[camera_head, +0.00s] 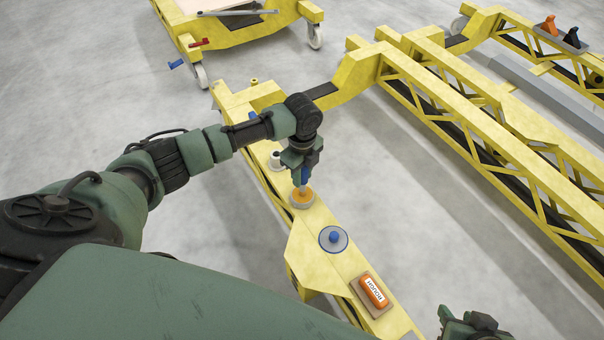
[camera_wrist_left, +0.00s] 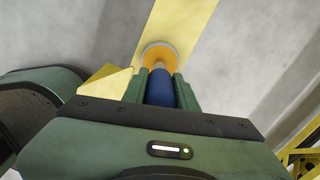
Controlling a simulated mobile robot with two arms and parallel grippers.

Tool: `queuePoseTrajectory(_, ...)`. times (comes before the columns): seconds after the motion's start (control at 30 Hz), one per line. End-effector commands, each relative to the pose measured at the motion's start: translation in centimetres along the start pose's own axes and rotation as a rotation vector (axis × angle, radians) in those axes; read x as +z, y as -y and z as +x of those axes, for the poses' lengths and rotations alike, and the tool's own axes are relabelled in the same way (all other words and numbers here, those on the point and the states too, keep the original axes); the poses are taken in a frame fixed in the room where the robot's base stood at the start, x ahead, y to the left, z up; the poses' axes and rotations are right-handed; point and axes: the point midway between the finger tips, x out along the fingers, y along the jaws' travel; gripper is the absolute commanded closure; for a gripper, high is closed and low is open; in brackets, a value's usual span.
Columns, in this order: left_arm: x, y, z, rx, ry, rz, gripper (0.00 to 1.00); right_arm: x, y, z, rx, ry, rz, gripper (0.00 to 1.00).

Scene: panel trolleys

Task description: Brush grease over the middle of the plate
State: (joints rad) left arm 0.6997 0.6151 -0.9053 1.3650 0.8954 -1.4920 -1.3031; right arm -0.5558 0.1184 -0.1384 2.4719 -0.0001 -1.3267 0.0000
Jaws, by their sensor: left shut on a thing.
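My left gripper (camera_head: 304,172) is shut on the blue handle of a brush (camera_wrist_left: 160,88), which points down. The brush's lower end is at a round pale pot (camera_head: 302,204) with orange grease, standing on the yellow beam; its bristles are hidden or hard to make out. In the left wrist view the pot (camera_wrist_left: 160,47) shows just beyond the fingers. A grey disc with a blue knob (camera_head: 334,239) lies on the beam nearer to me. I cannot tell for certain which surface is the plate. My right gripper (camera_head: 472,322) is partly in view at the bottom edge, away from the beam.
An orange labelled block (camera_head: 373,291) sits on a brown base at the beam's near end. A white cup-like thing (camera_head: 276,161) stands behind the pot. Yellow truss frames (camera_head: 480,120) stand to the right, and another yellow trolley (camera_head: 235,38) at the back. Grey floor lies between.

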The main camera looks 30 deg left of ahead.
Motion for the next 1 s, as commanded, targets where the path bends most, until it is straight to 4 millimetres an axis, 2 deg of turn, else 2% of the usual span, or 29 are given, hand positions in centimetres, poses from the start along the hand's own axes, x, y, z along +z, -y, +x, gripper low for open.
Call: queuePoseTrajectory(1.0,-0.03,-0.18,0.24,0.005,0.0,0.0,1.0,0.67,-0.07,-0.1,0.001,0.029,0.001,0.64)
